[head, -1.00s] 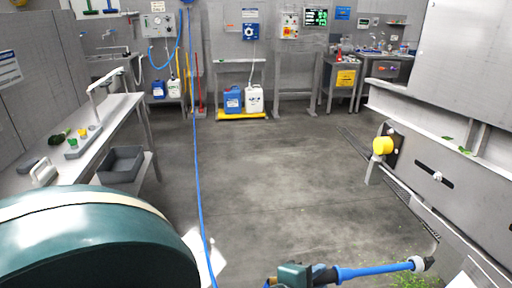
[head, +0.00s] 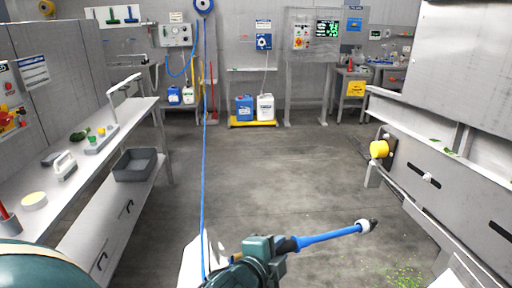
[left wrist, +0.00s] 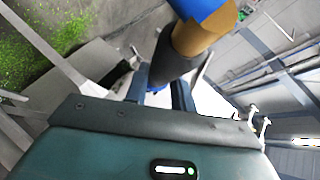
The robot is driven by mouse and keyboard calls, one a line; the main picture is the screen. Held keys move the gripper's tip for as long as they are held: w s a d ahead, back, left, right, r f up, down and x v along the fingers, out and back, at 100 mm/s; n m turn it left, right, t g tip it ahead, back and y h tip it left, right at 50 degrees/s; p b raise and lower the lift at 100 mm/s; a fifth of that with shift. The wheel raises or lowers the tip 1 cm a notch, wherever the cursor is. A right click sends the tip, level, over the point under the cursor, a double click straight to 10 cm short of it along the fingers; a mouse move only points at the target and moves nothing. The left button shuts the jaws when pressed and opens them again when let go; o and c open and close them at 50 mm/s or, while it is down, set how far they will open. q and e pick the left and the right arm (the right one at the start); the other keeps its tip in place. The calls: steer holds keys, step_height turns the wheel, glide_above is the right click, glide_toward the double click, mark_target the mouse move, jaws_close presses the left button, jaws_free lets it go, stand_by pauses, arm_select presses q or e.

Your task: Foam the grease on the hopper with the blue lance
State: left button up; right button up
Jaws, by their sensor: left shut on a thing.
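The blue lance (head: 330,236) extends to the right across the lower middle of the head view, ending in a pale collar and dark nozzle. My left gripper (head: 286,245) is shut on its dark rear part. In the left wrist view the two fingers (left wrist: 160,90) stand either side of this dark grip, with the lance's blue part (left wrist: 208,14) above. The large steel machine at the right (head: 425,165), probably the hopper, stands apart from the nozzle. I cannot make out grease on it. My right gripper is not in view.
A blue hose (head: 204,150) hangs from a wall reel (head: 203,6) down toward my left arm. A steel bench (head: 75,190) with a grey tub (head: 138,164) runs along the left. A yellow knob (head: 379,149) juts from the machine. Green scraps (head: 400,277) lie on the floor; mid-floor is clear.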

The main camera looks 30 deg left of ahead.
arm_select(q)
steer(key=w+r+m+t, duration=0.1)
steer(key=w+r+m, duration=0.2)
steer(key=w+r, duration=0.9)
steer(key=w+a+r+m+h, duration=0.1)
steer(key=w+r+m, duration=0.1)
steer(key=r, duration=0.8)
steer(key=w+a+r+m, duration=0.1)
steer(key=w+r, duration=0.1)
steer(key=r, duration=0.7)
steer(key=s+a+r+m+t+h, duration=0.15)
steer(key=s+r, duration=0.25)
steer(key=r, duration=0.6)
steer(key=s+a+r+m, duration=0.15)
steer(key=s+r, duration=0.25)
steer(key=r, duration=0.6)
steer(key=s+a+r+m+t+h, duration=0.15)
steer(key=s+r, duration=0.25)
steer(key=r, duration=0.6)
steer(key=shift+n+g+y, duration=0.25)
steer(key=shift+g+y, duration=0.15)
steer(key=shift+w+d+f, duration=0.3)
steer(key=shift+w+d, duration=0.2)
steer(key=shift+d, duration=0.2)
steer(key=shift+w+d+f, duration=0.35)
steer(key=shift+w+d, duration=0.15)
steer(key=shift+d, duration=0.25)
steer(key=shift+w+d+f, duration=0.3)
steer(key=shift+w+d, duration=0.2)
steer(key=shift+d, duration=0.2)
